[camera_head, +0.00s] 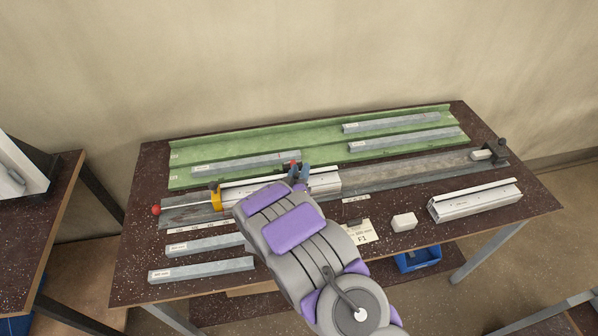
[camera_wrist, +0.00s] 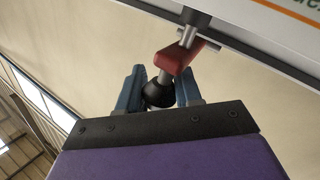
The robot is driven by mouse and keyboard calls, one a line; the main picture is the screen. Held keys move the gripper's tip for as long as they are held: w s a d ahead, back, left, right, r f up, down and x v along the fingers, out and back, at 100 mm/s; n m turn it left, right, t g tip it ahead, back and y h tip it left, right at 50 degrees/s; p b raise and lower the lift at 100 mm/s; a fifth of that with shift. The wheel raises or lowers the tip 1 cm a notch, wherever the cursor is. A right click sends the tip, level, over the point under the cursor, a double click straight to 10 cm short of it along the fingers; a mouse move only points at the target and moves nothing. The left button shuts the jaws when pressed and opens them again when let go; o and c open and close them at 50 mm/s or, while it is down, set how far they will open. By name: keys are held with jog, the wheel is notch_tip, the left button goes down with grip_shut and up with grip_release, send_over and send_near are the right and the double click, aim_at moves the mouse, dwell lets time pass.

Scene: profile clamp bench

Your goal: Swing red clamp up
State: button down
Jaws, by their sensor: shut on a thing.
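The red clamp (camera_wrist: 177,58) shows in the wrist view as a red block on a metal pin, with a grey rod running down to a dark round knob (camera_wrist: 158,95). My gripper (camera_wrist: 160,88) has its two blue fingers on either side of this knob and is shut on it. The fingers hide part of the knob. In the head view, a small red part of the clamp (camera_head: 292,163) shows beside my gripper (camera_head: 300,171) at the middle of the bench fixture. My arm hides the area just in front of it.
A long grey rail (camera_head: 385,178) crosses the bench (camera_head: 300,117). A green tray (camera_head: 320,145) with several grey bars lies behind it. A yellow block (camera_head: 216,199) and a red ball (camera_head: 156,210) are at left. A white block (camera_head: 404,222) and a pale profile (camera_head: 475,200) lie at right.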

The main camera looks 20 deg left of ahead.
jog(key=shift+a+r+p, duration=0.15)
jog(key=shift+r+p, duration=0.05)
jog(key=shift+p, duration=0.25)
